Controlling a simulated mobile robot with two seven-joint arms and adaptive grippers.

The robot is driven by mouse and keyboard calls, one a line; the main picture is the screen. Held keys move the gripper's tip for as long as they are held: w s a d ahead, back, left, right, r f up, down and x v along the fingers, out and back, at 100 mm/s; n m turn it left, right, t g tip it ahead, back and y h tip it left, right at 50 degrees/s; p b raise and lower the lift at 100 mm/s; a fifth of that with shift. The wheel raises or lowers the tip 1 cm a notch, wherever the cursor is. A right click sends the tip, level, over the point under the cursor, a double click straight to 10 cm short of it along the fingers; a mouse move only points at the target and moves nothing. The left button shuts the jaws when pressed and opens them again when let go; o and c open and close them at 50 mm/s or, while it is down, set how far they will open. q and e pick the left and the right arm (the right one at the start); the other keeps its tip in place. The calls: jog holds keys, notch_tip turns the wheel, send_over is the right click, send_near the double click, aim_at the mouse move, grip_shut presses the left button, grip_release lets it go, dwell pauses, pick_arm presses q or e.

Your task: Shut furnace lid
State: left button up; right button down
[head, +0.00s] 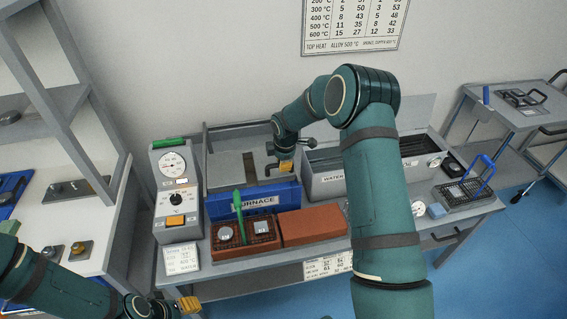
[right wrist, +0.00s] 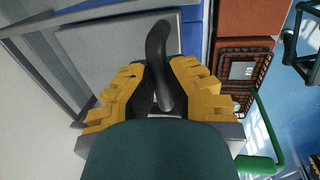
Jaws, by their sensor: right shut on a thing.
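The blue furnace (head: 255,203), labelled FURNACE, stands on the bench. Its grey lid (head: 228,168) lies over the top and looks about flat; whether it is fully down I cannot tell. My right gripper (head: 285,167) is at the lid's right side. In the right wrist view its yellow fingers (right wrist: 160,95) are shut on the black lid handle (right wrist: 157,45), with the grey lid (right wrist: 110,58) beyond. My left gripper (head: 188,304) is low at the bottom left, away from the furnace; whether it is open or shut is unclear.
A control box with dial (head: 176,190) stands left of the furnace. In front are a wire basket (head: 262,243) with a green handle and metal samples, and a red brick slab (head: 313,225). The water tank (head: 327,184) is on the right, partly behind my right arm.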

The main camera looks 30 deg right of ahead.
jog(key=shift+s+a+f, duration=0.1)
jog(key=shift+s+f, duration=0.25)
jog(key=shift+f, duration=0.05)
jog(key=c, duration=0.9)
grip_release()
jog(key=shift+w+r, duration=0.1)
jog(key=shift+r, duration=0.05)
jog(key=shift+r, duration=0.65)
jog(key=v, duration=1)
jog(key=shift+r, duration=0.35)
